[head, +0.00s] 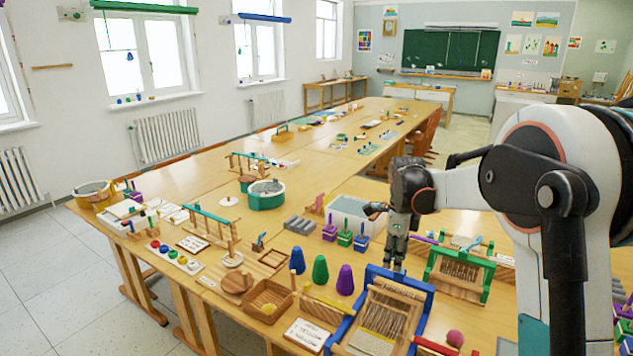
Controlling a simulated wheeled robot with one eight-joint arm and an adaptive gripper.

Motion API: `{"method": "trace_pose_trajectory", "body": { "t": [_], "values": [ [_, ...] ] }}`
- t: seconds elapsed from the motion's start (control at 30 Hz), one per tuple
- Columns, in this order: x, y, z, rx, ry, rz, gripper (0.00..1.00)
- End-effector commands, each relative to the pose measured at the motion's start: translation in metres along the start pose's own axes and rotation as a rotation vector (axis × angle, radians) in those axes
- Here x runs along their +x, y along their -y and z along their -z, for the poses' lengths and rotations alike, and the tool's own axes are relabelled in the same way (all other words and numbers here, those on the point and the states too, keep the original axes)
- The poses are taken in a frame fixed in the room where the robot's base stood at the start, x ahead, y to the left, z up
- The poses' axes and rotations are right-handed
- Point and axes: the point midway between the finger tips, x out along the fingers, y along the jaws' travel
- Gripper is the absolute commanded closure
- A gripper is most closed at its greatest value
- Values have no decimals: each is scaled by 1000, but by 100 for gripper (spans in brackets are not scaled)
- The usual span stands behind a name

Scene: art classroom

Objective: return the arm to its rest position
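My arm comes in from the right side of the head view and reaches left over the table. My gripper (394,262) points down above the table, just behind the blue-framed loom (349,318). Its fingertips are small and dark here, so I cannot tell whether they are apart or together. I see nothing clearly held in it. Whether it touches the loom's top bar cannot be told from this view.
The long wooden table (215,165) is crowded near me. A green-framed loom (460,272) stands right of my gripper, a white bin (350,214) behind it. Blue, green and purple cones (320,269) stand to the left. Floor (60,275) is clear at the left.

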Motion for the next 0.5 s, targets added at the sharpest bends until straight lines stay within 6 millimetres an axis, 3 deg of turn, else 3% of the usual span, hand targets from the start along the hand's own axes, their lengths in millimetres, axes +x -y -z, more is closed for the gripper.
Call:
{"method": "trace_pose_trajectory", "body": {
  "t": [0.2, 0.5],
  "values": [
    [-50, -45, 10, -300, 27, 77, 67],
    [-100, -116, 32, -753, 27, 211, 67]
  ]
}}
